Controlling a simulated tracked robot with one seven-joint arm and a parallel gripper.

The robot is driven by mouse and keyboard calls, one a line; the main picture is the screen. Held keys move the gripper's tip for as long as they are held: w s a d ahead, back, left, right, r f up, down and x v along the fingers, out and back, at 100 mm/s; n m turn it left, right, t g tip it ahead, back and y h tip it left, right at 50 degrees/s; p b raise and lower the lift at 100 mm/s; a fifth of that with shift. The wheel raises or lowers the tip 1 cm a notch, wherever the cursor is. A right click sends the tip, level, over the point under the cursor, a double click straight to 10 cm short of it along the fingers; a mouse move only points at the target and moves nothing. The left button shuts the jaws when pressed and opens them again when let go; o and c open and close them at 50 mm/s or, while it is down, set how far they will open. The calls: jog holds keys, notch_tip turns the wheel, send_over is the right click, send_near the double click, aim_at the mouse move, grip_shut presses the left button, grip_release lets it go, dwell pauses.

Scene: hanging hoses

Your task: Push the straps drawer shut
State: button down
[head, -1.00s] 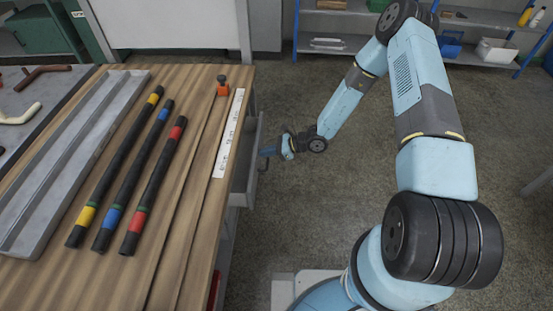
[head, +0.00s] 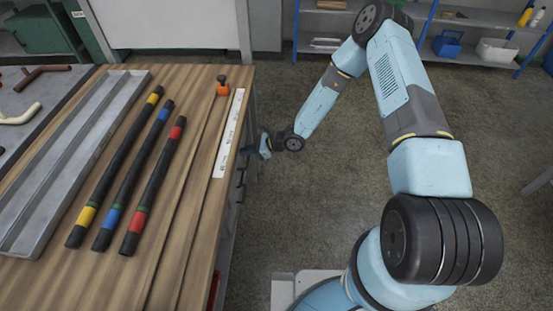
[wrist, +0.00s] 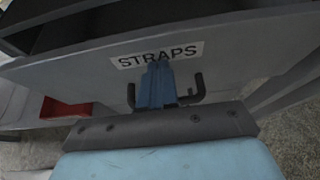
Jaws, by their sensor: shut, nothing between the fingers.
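The straps drawer (wrist: 95,68) shows its grey front in the wrist view, with a white STRAPS label (wrist: 157,55). Its dark bar handle (wrist: 200,90) is below the label. In the head view the drawer (head: 238,187) barely shows beyond the workbench's right edge; I cannot tell whether it is fully flush. My gripper (wrist: 160,66) is shut and empty, its blue fingers pointing at the drawer front. The fingertips overlap the label's lower edge and stand in front of the handle's middle. Contact looks likely but is hard to confirm. In the head view my gripper (head: 247,150) is at the bench edge.
The wooden workbench (head: 65,270) carries a grey tray (head: 50,165), several banded black hoses, a white ruled strip (head: 228,135) and an orange-based item (head: 222,88). A red item (wrist: 65,108) lies low left in the wrist view.

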jog(key=shift+w+a, duration=0.1)
jog(key=shift+a, duration=1.8)
jog(key=d, duration=1)
jog(key=shift+s, duration=0.2)
jog(key=s+d+r+n+h, duration=0.1)
jog(key=d+r+n, duration=0.3)
jog(key=r, duration=0.7)
jog(key=s+d+r+n+g+h, duration=0.15)
jog(key=d+r+n, duration=0.25)
jog(key=r, duration=0.7)
jog(key=d+r+n+h, duration=0.2)
jog(key=d+r+n, duration=0.2)
jog(key=r, duration=0.7)
jog(key=s+d+r+n+t+h, duration=0.3)
jog(key=s+d+r+h, duration=0.1)
jog(key=s+d+r, duration=0.5)
jog(key=s+d+r+n+t+h, duration=0.3)
jog(key=s+d+r, duration=0.7)
jog(key=s+r, duration=0.4)
jog(key=shift+s+d+r+t+h, duration=0.15)
jog(key=shift+s+d+t+h, duration=0.2)
jog(key=shift+h, duration=0.3)
